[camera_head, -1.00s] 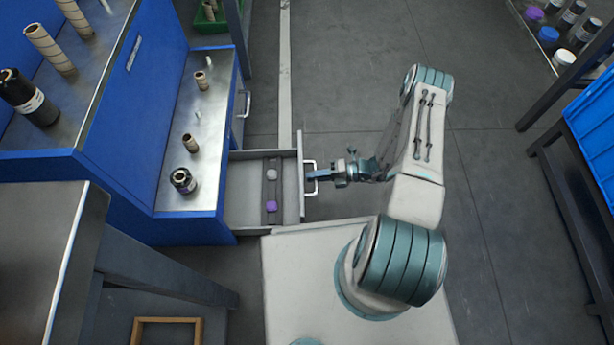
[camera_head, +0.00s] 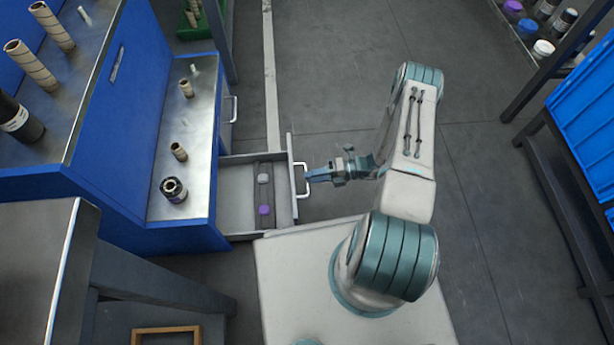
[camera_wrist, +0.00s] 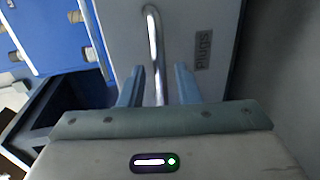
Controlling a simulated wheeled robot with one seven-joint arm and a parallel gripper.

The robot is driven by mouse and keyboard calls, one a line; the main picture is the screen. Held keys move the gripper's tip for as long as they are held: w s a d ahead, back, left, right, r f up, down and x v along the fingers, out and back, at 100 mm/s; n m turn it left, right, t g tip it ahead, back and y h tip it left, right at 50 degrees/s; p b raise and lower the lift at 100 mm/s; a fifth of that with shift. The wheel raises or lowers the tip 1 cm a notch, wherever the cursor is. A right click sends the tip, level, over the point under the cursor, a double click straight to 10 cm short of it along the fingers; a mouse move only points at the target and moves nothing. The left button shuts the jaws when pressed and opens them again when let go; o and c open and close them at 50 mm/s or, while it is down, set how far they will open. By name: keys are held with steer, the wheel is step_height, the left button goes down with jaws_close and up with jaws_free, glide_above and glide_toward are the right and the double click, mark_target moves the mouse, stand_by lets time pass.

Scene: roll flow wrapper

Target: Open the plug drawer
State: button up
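The plug drawer (camera_head: 233,205) is pulled out of the blue cabinet in the head view. A grey plug and a purple plug (camera_head: 264,210) lie inside it. Its grey front, with a label reading "Plugs" (camera_wrist: 202,50), shows in the wrist view. The metal handle (camera_wrist: 154,40) runs between the two fingers of my gripper (camera_wrist: 158,85), with gaps on both sides. The fingers are apart and hold nothing. In the head view my gripper (camera_head: 312,175) is at the handle, just right of the drawer front.
The cabinet's metal worktop (camera_head: 190,120) carries cardboard rolls and a dark jar (camera_head: 174,190). Another handle (camera_head: 233,109) is farther back on the cabinet. A grey table (camera_head: 40,260) stands at left. A rack with a blue bin (camera_head: 585,120) stands at right. Grey floor beyond my arm is clear.

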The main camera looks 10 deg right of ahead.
steer(key=p+v, duration=0.2)
steer(key=v, duration=0.9)
steer(key=shift+d, duration=0.15)
steer(key=w+a+r+n+g+h+p, duration=0.15)
steer(key=r+n+h+p, duration=0.5)
steer(key=r, duration=1.65)
steer(key=w+a+r+n+g+h+p, duration=0.1)
steer(key=a+r+n+g+p, duration=0.15)
steer(key=r+n+p, duration=1.45)
steer(key=s+a+r+n+t+h+p, duration=0.1)
steer(key=s+r+n+p, duration=0.3)
steer(key=r, duration=1)
steer(key=s+a+r+n+t+h+p, duration=0.1)
steer(key=s+r+n+t+h+p, duration=0.2)
steer(key=r, duration=1.1)
steer(key=s+a+r+n+t+h+p, duration=0.1)
steer(key=s+r+n+h+p, duration=0.3)
steer(key=r, duration=1)
steer(key=s+n+p, duration=0.1)
steer(key=s+n, duration=0.1)
steer(key=s, duration=0.1)
steer(key=shift+s+a+r+t, duration=0.2)
steer(key=shift+r+t, duration=0.15)
steer(key=shift+t, duration=0.05)
steer(key=shift+a, duration=0.1)
